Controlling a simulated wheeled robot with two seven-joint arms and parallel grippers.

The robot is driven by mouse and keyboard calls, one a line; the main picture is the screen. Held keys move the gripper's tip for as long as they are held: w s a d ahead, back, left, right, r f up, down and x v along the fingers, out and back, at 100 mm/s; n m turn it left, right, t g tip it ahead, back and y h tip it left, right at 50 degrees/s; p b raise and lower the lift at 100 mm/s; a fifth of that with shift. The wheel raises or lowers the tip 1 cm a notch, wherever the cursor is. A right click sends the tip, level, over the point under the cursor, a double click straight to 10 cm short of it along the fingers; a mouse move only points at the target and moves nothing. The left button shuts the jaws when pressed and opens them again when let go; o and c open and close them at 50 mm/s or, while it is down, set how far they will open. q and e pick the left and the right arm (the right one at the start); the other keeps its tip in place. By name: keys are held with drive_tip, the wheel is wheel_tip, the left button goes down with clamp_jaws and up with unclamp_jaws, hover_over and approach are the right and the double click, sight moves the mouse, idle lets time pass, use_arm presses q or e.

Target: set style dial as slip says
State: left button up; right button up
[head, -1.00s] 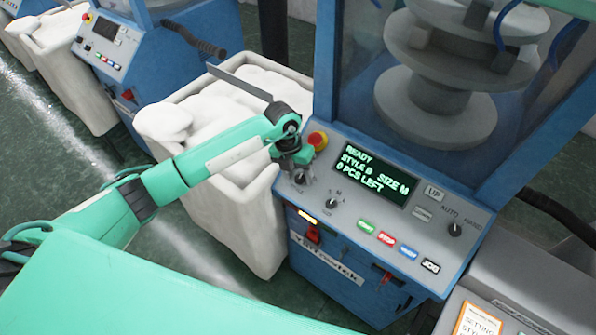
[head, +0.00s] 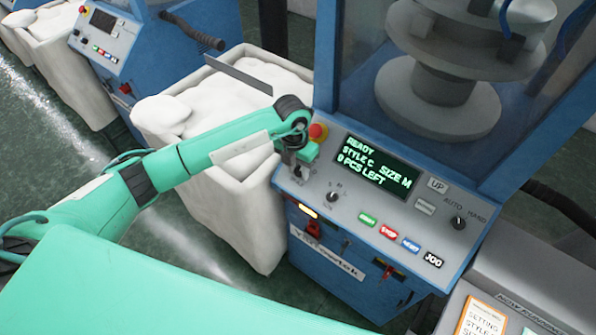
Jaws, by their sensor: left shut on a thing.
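The style dial (head: 298,176) is at the left end of the grey control panel on the blue knitting machine. My left gripper (head: 300,163) is shut on it from above and hides most of it. The display (head: 373,167) reads READY, STYLE C, SIZE M, and a PCS LEFT line that looks like 0. The setting slip (head: 484,316) is an orange-edged card at the bottom right. Its words SETTING and STYLE show, but the style letter is cut off by the frame edge. My right gripper is not in view.
A red stop knob (head: 318,132) sits close beside my left gripper. The size dial (head: 332,197), coloured buttons (head: 388,233) and the auto/hand switch (head: 458,223) are further right. A white bin (head: 215,190) stands left of the machine.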

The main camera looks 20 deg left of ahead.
sight(300, 173)
use_arm(q)
drive_tip(key=shift+d+f+m+y+b, duration=0.1)
drive_tip(key=shift+m+y+b, duration=0.4)
drive_tip(key=shift+m+b, duration=0.25)
drive_tip(key=shift+m+t, duration=0.25)
drive_tip(key=shift+t, duration=0.05)
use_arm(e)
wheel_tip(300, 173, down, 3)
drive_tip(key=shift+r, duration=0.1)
use_arm(q)
drive_tip(key=o, duration=1)
drive_tip(key=shift+c, duration=0.2)
drive_tip(key=shift+r, duration=0.25)
wheel_tip(300, 173, up, 14)
drive_tip(key=b, duration=0.4)
drive_tip(key=shift+s+d+f+b, duration=0.2)
drive_tip(key=shift+d+b, duration=0.05)
drive_tip(key=shift+b, duration=0.1)
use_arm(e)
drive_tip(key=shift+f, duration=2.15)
